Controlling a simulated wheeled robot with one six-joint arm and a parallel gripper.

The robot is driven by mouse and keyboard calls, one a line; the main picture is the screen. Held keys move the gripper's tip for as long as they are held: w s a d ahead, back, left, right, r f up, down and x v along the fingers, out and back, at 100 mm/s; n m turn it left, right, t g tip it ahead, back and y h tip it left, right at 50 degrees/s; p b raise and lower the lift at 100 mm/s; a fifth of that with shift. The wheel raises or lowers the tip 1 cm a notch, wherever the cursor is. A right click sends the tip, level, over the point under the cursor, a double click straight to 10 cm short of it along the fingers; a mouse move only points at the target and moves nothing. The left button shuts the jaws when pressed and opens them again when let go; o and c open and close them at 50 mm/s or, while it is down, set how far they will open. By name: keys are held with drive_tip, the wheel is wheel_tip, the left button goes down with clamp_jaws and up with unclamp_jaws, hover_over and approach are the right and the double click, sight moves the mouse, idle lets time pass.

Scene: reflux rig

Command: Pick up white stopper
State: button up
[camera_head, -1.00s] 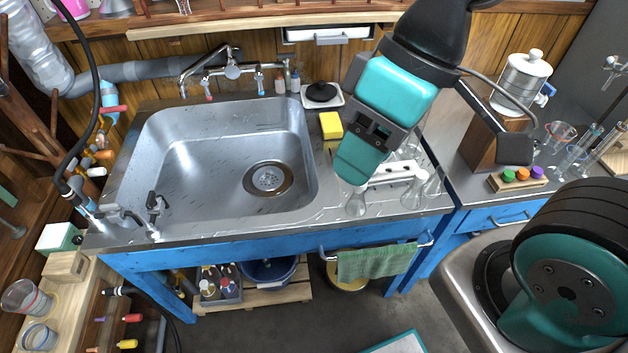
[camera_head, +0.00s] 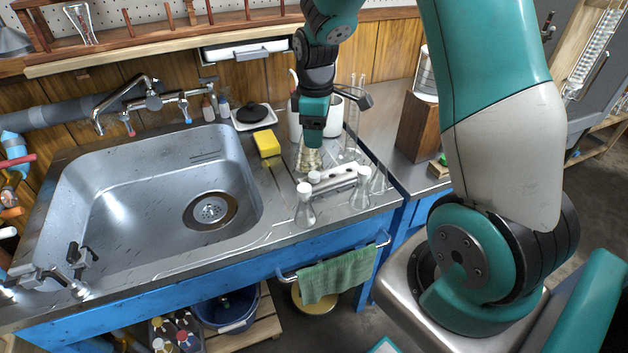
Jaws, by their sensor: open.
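White stoppers show at the counter's right end. One white stopper (camera_head: 304,188) sits on the mouth of the front left flask (camera_head: 305,211). Another white stopper (camera_head: 363,172) tops the front right flask (camera_head: 360,193). A third small white piece (camera_head: 314,177) is at the left end of a pale bar-shaped holder (camera_head: 338,180). My gripper (camera_head: 312,147) points down just above and behind these, over a flask with a yellowish tint (camera_head: 307,160). It is open. The fingertips partly hide that flask's neck, and I cannot tell whether they touch it.
A white container (camera_head: 334,116) and tall clear glassware (camera_head: 352,125) stand close behind and right of my gripper. A yellow sponge (camera_head: 267,144) and black-topped dish (camera_head: 254,114) are to the left. The sink (camera_head: 150,190) fills the counter's left.

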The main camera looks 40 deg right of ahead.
sight(314, 175)
drive_tip(key=f, duration=1.2)
drive_tip(key=shift+a+f, duration=0.15)
drive_tip(key=shift+a, duration=0.05)
drive_tip(key=c, duration=1)
